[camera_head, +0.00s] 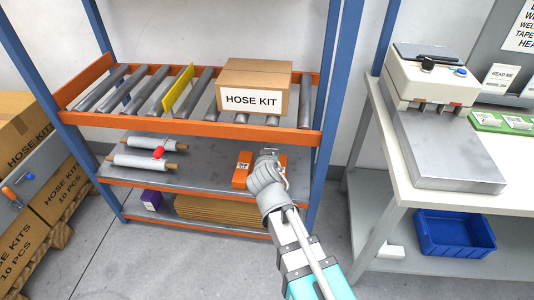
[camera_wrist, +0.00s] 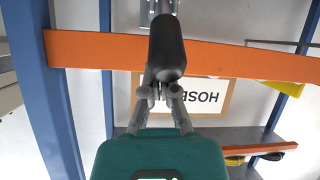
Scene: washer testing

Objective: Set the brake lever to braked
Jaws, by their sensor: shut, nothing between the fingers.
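A black rounded grip (camera_wrist: 167,48), which looks like the brake lever's handle, stands in the upper middle of the wrist view. A metal plate with holes (camera_wrist: 158,8) shows at its far end, at the top edge. My gripper (camera_head: 268,154) is shut and empty in front of the rack, below the upper orange beam in the head view. In the wrist view its fingers (camera_wrist: 163,98) converge towards the black grip, which hides the fingertips. I cannot tell whether they touch it. The lever is not clear in the head view, where my gripper covers that area.
The rack's orange beam (camera_head: 190,122) and blue upright (camera_head: 322,150) are close to my arm. A HOSE KIT box (camera_head: 253,80) sits on the rollers above. A white table (camera_head: 420,180) stands right; open floor lies at front left.

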